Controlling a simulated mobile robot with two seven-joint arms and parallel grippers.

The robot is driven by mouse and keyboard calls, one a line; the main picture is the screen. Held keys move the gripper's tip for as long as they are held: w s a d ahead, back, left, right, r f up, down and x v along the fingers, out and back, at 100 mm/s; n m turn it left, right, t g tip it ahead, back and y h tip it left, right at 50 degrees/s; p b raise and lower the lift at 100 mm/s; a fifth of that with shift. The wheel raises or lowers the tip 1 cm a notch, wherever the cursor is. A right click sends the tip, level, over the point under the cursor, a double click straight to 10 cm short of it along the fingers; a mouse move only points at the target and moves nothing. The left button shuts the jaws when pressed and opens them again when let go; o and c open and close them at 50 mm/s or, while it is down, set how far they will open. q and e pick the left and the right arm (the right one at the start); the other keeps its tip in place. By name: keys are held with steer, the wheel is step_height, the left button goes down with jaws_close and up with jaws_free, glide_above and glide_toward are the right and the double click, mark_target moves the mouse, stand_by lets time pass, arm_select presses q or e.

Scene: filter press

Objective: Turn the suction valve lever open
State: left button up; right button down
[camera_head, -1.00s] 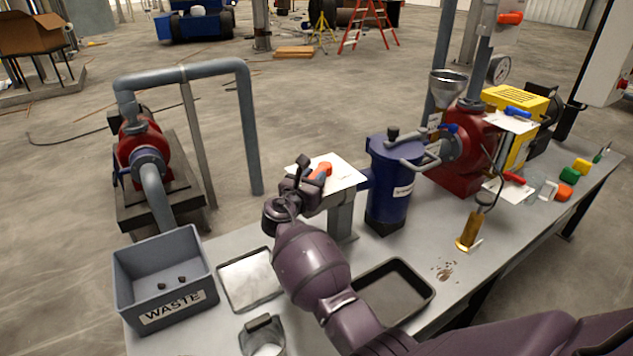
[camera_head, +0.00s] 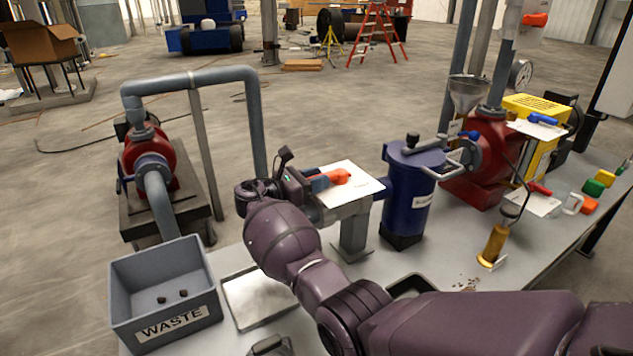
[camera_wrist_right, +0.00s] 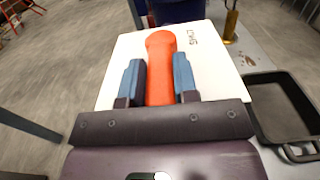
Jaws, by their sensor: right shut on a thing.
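The suction valve lever, an orange handle (camera_head: 340,176), lies over a white plate (camera_head: 362,186) on the pipe stand left of the blue strainer pot (camera_head: 408,195). My right gripper (camera_head: 318,182) has come in from the left side of the plate, its blue-tipped fingers on the handle. In the right wrist view the orange handle (camera_wrist_right: 161,62) runs between the two blue fingertips (camera_wrist_right: 158,82), above the white plate (camera_wrist_right: 118,62) with small lettering on it. The valve body is mostly hidden.
A grey waste bin (camera_head: 165,290) with dark bits inside stands at the front left. A shallow metal tray (camera_head: 262,300) lies beside it, partly behind my right arm. A dark tray (camera_wrist_right: 285,105) shows in the right wrist view. A brass cylinder (camera_head: 494,245) stands farther right.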

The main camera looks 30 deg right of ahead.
steer(key=shift+f, duration=0.1)
stand_by(0.3)
steer(key=c, duration=0.9)
jaws_free()
arm_select(q)
steer(key=shift+s+f, duration=0.1)
steer(key=shift+s, duration=0.2)
steer(key=shift+w, duration=0.15)
arm_select(e)
steer(key=a, duration=1)
steer(key=shift+s+a, duration=0.35)
